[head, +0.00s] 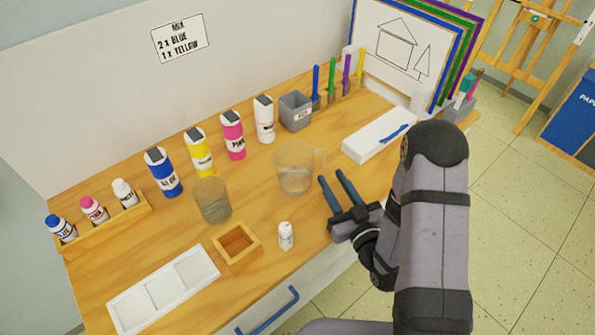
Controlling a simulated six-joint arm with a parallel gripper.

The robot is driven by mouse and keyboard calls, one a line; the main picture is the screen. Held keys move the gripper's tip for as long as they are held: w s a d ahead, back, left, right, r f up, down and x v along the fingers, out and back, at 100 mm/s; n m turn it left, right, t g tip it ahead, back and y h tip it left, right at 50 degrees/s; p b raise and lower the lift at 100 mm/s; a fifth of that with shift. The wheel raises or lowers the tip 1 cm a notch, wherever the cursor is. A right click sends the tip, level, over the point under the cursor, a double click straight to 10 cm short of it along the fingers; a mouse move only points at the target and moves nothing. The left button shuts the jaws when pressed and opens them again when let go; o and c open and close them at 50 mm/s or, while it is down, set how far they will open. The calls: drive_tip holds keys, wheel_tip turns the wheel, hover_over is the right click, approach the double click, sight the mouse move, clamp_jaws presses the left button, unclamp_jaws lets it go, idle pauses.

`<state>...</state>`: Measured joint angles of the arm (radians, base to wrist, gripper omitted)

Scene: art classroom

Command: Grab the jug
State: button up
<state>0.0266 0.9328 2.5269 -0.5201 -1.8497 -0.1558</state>
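A clear jug (294,170) stands upright on the wooden table, near its middle, with its handle on the right side. My gripper (333,178) is to the right of the jug, with its two dark blue fingers apart and nothing seen between them. The fingers point toward the back of the table. The fingertips appear close to the jug's right side and handle, but I cannot tell whether they touch it.
A tinted glass (212,201), a small white bottle (286,236) and a wooden box (237,243) stand near the jug. Paint bottles line the back, including a pink one (233,136). A white palette (163,289) lies at front left; a white box (378,134) lies at right.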

drive_tip(key=shift+p+x, duration=1)
drive_tip(key=shift+x, duration=1.6)
drive_tip(key=shift+w+d, duration=0.1)
drive_tip(key=shift+d, duration=0.1)
clamp_jaws()
